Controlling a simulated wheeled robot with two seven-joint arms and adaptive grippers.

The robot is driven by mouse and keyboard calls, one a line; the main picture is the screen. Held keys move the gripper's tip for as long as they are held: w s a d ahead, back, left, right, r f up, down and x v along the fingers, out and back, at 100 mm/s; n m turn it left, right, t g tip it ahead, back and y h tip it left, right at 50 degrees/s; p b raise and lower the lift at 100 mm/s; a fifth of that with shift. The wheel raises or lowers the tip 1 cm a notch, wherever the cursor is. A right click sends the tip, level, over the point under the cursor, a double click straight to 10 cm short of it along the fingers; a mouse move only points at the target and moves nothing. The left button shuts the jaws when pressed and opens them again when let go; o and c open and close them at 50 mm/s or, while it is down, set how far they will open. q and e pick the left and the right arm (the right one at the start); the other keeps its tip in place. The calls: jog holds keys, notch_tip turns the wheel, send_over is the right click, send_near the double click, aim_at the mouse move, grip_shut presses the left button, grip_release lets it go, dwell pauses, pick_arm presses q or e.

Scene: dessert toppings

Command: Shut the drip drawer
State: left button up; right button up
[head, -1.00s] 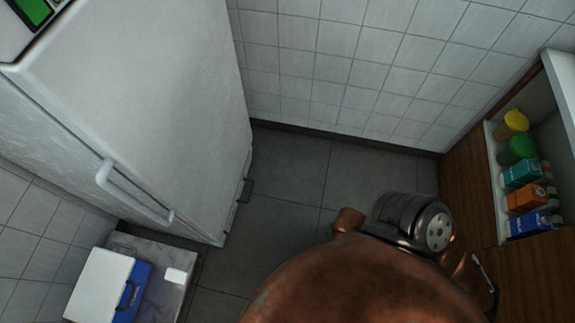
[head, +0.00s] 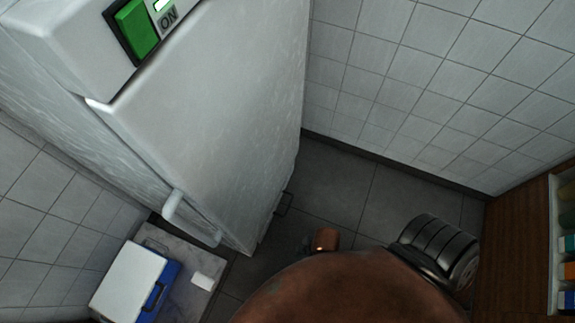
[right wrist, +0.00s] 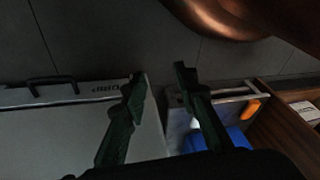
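In the head view, a thin dark handle (head: 284,204) stands out low on the front of the tall white appliance (head: 225,110); it looks like the drip drawer's handle. In the right wrist view, a dark bar handle (right wrist: 50,82) and a small printed label sit on a pale strip, the drip drawer front (right wrist: 78,92), at left. I cannot tell how far out the drawer stands. My right gripper (right wrist: 159,75) is open and empty, its fingertips to the right of the label and handle, over the floor edge. My left gripper is not in view.
A white and blue case (head: 133,280) lies on a low grey surface at lower left. A wooden shelf unit (head: 520,235) with coloured containers is at right. Grey floor (head: 330,185) lies between. The right wrist view shows a blue item (right wrist: 200,140) and an orange item (right wrist: 252,107).

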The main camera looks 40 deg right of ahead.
jog(key=w+a+f+n, duration=0.4)
jog(key=a+f+n, duration=0.1)
jog(key=n+h, duration=0.3)
jog(key=n, duration=0.7)
send_near(289, 205)
jog(key=shift+t, duration=0.3)
jog(key=f+b, duration=0.1)
jog(key=f, duration=0.1)
jog(key=f+b, duration=0.2)
jog(key=f, duration=0.1)
jog(key=f+b, duration=0.2)
jog(key=f, duration=0.1)
jog(key=shift+w, duration=0.4)
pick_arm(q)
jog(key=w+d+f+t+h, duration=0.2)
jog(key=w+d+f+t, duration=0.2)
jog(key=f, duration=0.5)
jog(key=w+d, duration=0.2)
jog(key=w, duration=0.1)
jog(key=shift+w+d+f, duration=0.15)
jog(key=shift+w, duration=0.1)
pick_arm(e)
jog(key=shift+c, duration=0.3)
grip_shut()
